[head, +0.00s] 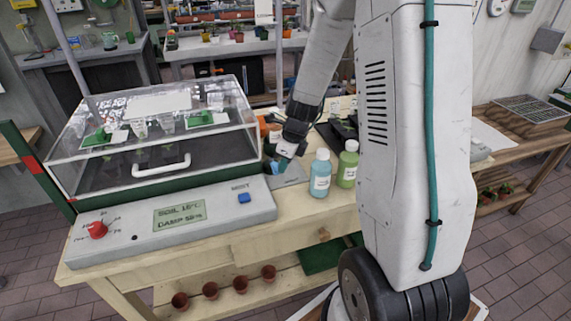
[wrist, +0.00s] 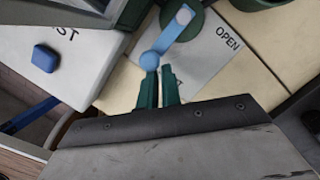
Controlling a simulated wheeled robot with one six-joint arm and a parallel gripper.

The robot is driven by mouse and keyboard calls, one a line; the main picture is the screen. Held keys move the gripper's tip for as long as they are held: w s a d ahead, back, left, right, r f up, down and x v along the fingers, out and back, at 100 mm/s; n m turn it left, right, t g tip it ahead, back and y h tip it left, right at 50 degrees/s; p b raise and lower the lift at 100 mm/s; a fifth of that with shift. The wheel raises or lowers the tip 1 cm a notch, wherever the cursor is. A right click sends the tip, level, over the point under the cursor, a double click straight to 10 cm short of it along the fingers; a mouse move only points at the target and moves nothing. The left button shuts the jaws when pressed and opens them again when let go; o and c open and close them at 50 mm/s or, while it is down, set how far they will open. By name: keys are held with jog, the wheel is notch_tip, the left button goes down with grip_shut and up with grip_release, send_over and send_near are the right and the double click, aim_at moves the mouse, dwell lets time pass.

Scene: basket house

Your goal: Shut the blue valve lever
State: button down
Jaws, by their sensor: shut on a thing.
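The blue valve lever (wrist: 167,37) shows in the wrist view as a light blue bar with a round knob at its lower-left end, on a dark green round hub. A pale plate (wrist: 205,62) lies under it, marked OPEN to the right of the lever; another marking is mostly hidden by my fingers. My gripper (wrist: 156,74) has its green fingertips shut at the knob end of the lever. In the head view my gripper (head: 277,160) reaches down to the lever beside the clear-lidded box; the lever is mostly hidden there.
The clear-lidded box (head: 160,130) with a white handle stands left, its control panel (head: 170,224) bearing a red knob (head: 97,230) and a blue MIST button (head: 244,198). A blue bottle (head: 320,174) and a green bottle (head: 347,166) stand close right of my gripper.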

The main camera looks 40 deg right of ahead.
jog(key=v, duration=0.7)
jog(key=shift+r, duration=0.4)
jog(key=s+a+r+n, duration=0.5)
jog(key=s+n, duration=0.3)
jog(key=n, duration=0.2)
jog(key=s+a+r+n+h, duration=0.1)
jog(key=s+a+r+n, duration=0.3)
jog(key=s+n, duration=0.4)
jog(key=s+a+r+n+g, duration=0.1)
jog(key=s+a+r+n, duration=0.4)
jog(key=s+n, duration=0.3)
jog(key=n, duration=0.3)
jog(key=shift+s+a+r+n+h, duration=0.3)
jog(key=shift+s+a+r, duration=0.05)
jog(key=shift+a+r, duration=0.05)
